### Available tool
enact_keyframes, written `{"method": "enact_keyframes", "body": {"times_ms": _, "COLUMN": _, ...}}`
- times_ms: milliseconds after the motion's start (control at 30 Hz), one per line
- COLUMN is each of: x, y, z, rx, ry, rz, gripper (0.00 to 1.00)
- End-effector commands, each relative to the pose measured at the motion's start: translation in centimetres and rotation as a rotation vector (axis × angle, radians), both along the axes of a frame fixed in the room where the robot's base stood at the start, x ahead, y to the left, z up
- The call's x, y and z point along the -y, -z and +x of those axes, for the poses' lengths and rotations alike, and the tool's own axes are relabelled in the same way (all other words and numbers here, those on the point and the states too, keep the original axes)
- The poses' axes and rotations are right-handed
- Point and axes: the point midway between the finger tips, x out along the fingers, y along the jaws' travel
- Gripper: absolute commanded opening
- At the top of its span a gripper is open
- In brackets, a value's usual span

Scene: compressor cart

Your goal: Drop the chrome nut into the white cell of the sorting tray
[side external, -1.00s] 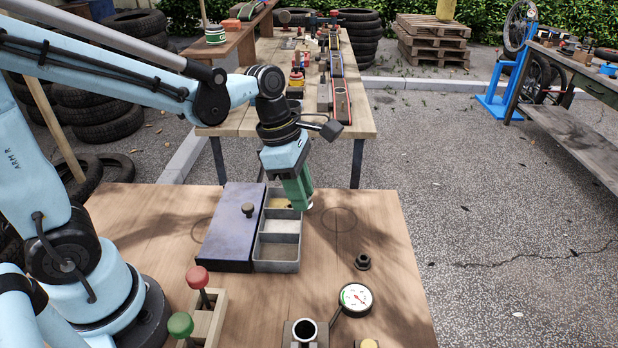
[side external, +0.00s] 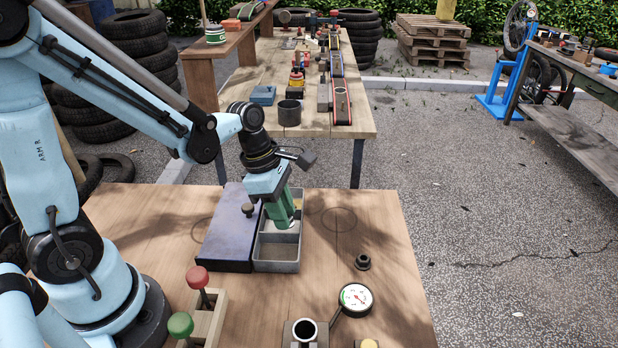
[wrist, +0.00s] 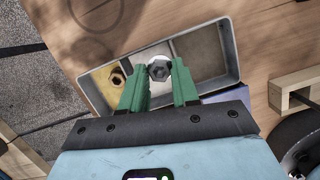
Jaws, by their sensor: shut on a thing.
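The sorting tray (side external: 297,266) is a grey open box of several cells in a row on the wooden table; its rim shows in the wrist view (wrist: 232,48). The white cell (wrist: 145,56) is the middle one. My gripper (side external: 283,223) points down over the middle of the tray, and its green fingers are shut on the chrome nut (wrist: 159,70). In the wrist view, the nut sits between the fingertips (wrist: 159,80), in front of the white cell. Its height above the cell floor is hard to tell. In the side view my fingers hide it.
A brass nut (wrist: 117,79) lies in the yellow cell. A blue-grey lid with a knob (side external: 228,235) adjoins the tray's left side. A dark nut (side external: 362,262), a dial gauge (side external: 355,298) and red and green levers (side external: 197,277) stand nearer the front.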

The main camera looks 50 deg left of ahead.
Motion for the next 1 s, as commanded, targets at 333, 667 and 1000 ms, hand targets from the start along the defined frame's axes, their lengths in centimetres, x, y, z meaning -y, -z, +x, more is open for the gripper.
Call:
{"method": "enact_keyframes", "body": {"times_ms": 333, "x": 0.0, "y": 0.1, "z": 0.0, "rx": 0.000, "ry": 0.000, "rz": 0.000, "gripper": 0.39}}
{"method": "enact_keyframes", "body": {"times_ms": 667, "x": 0.0, "y": 0.1, "z": 0.0, "rx": 0.000, "ry": 0.000, "rz": 0.000, "gripper": 0.60}}
{"method": "enact_keyframes", "body": {"times_ms": 1000, "x": -0.4, "y": -1.5, "z": -0.3, "rx": 0.000, "ry": -0.001, "rz": 0.000, "gripper": 0.60}}
